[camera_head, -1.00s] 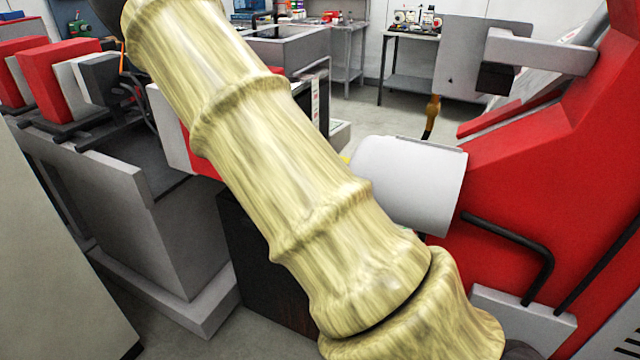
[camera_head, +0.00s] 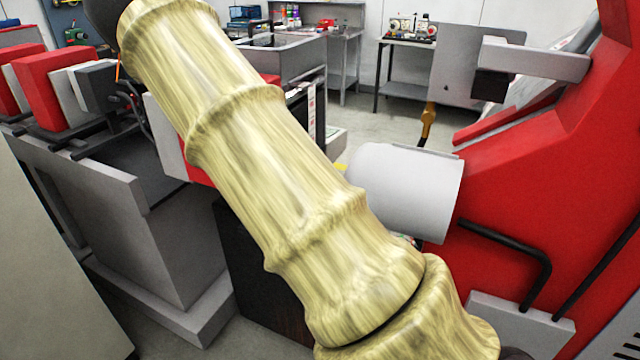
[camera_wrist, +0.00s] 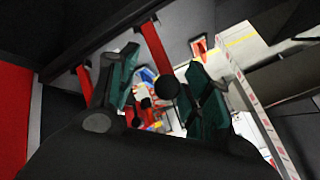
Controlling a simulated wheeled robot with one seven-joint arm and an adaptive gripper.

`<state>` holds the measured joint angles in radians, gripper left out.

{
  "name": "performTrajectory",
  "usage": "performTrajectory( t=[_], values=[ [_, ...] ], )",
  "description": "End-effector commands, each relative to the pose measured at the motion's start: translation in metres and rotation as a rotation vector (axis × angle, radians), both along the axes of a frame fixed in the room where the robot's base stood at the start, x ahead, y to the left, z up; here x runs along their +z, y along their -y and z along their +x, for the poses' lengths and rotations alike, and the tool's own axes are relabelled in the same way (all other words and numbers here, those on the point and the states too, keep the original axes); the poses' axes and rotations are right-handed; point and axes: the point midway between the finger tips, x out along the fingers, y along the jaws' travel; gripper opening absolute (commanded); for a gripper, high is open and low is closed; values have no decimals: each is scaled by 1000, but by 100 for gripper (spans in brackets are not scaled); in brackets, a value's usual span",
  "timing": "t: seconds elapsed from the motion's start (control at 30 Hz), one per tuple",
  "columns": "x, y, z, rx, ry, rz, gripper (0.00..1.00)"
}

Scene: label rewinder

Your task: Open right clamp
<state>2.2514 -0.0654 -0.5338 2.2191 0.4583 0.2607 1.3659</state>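My gripper (camera_wrist: 163,84) shows in the wrist view, with its two dark green finger pads spread apart. A round black knob (camera_wrist: 168,87) appears between the fingertips; I cannot tell whether it touches them or belongs to the right clamp. In the head view my arm crosses the middle of the picture and the gripper is out of sight. The red rewinder body (camera_head: 560,170) stands at the right, with a white roll or cylinder (camera_head: 405,190) on its left side. I cannot clearly make out the right clamp in either view.
Black bent bars (camera_head: 515,245) run along the red body. A grey plate (camera_head: 475,70) with an arm stands above the cylinder, an orange handle (camera_head: 428,122) below it. Red and grey blocks (camera_head: 60,85) sit on a grey frame at the left. Benches stand behind.

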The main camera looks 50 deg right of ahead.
Motion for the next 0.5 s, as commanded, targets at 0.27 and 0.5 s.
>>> performTrajectory(
  t=[0.27, 0.5],
  values=[
    [2, -1, 2, 2, 3, -2, 48],
    [17, -11, 0, 3, 5, -2, 48]
  ],
)
